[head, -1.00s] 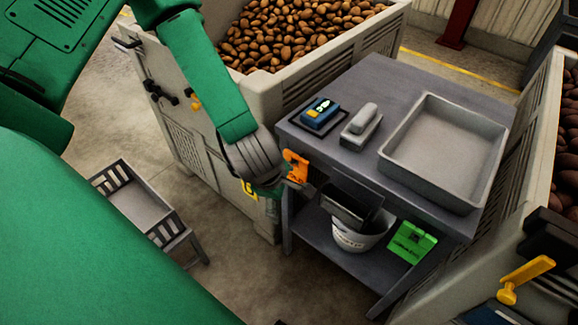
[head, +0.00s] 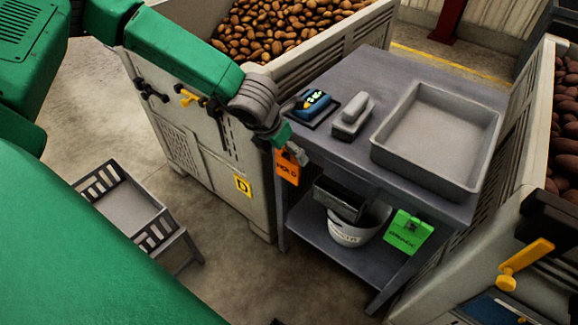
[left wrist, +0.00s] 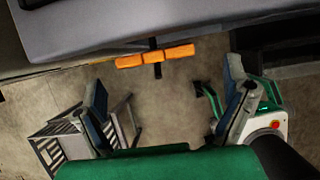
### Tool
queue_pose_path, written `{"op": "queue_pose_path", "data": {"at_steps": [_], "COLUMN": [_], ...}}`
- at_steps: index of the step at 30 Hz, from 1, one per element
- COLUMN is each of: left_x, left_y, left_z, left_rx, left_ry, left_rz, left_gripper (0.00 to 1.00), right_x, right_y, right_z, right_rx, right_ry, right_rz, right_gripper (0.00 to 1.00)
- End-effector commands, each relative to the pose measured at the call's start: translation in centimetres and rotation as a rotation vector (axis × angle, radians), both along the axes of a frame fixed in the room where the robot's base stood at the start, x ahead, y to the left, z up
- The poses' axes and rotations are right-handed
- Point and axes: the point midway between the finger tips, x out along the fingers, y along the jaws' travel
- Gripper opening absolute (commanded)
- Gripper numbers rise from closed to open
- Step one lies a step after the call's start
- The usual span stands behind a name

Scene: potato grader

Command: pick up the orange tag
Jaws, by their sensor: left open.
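The orange tag (head: 287,168) with dark lettering hangs at the near left corner of the grey table (head: 345,152). In the left wrist view the tag (left wrist: 155,57) appears edge-on as an orange bar on a black hook, just below the table edge. My left gripper (head: 290,146) is at the tag's upper part in the head view and partly overlaps it. In the left wrist view its two fingers (left wrist: 162,100) are spread wide, with the tag ahead of the gap and nothing between them. Whether they touch it cannot be told. My right gripper is not in view.
A blue device (head: 314,102), a grey block-shaped tool (head: 352,116) and a tray (head: 478,187) are on the table. A bucket (head: 348,234) stands on the lower shelf. Potato bins (head: 225,165) flank the table.

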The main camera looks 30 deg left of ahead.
Motion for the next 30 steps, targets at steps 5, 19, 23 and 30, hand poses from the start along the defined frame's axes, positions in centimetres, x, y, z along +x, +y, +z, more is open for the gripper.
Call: {"op": "queue_pose_path", "data": {"at_steps": [5,19,23,30], "left_x": [1.0,2.3,2.3,2.3], "left_y": [0.1,-0.1,-0.1,0.0], "left_z": [-2.2,-4.6,-4.6,-4.7], "left_rx": [0.0,0.002,0.002,0.0], "left_ry": [0.003,0.0,0.0,0.0], "left_rz": [0.001,-0.001,-0.001,-0.001], "left_gripper": [0.93,0.93,0.54,0.42], "right_x": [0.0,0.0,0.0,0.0], "right_y": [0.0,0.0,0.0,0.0], "right_z": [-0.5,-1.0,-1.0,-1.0], "right_rx": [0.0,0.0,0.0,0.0], "right_ry": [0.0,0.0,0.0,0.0], "right_rz": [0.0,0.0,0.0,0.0], "right_gripper": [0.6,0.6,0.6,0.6]}}
